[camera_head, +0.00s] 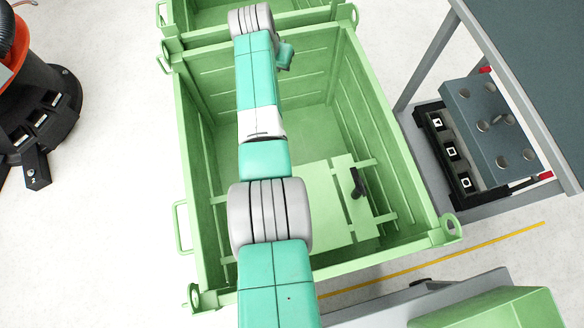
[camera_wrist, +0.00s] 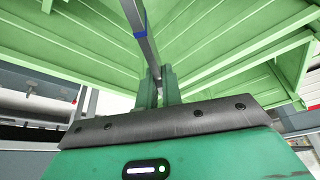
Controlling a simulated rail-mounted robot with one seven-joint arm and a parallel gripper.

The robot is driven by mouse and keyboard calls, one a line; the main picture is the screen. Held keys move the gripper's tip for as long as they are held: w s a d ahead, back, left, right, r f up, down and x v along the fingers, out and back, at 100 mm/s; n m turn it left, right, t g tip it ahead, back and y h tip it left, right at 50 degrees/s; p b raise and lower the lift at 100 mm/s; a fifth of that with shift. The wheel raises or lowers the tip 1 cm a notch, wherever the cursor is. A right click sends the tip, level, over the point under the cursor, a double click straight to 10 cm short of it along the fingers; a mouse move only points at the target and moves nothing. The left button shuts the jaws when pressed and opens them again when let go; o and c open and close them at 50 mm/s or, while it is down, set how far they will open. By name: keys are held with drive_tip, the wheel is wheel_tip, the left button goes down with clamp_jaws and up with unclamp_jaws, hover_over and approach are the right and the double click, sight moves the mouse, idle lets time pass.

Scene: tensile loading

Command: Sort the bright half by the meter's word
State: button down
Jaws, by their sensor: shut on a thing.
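My gripper (camera_wrist: 157,82) is shut on a grey metal bar (camera_wrist: 148,53), seen in the wrist view. The bar is long and narrow with a blue band and runs from the fingers up past the top edge of the picture. Green crate walls (camera_wrist: 235,30) fill the background behind it. In the head view my arm reaches over the large green crate (camera_head: 190,150); my gripper and the bar cannot be made out there. No meter can be picked out in either view.
A small dark object (camera_head: 357,183) is in the crate on the right. A second green crate (camera_head: 178,20) adjoins at the back. A grey table (camera_head: 540,60) with a metal block (camera_head: 492,122) on its lower shelf stands right. An orange-and-black machine (camera_head: 45,95) is left.

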drive_tip(key=c, duration=1.5)
unclamp_jaws()
drive_tip(key=shift+w, duration=0.1)
drive_tip(key=p+v, duration=0.5)
drive_tip(key=v, duration=0.3)
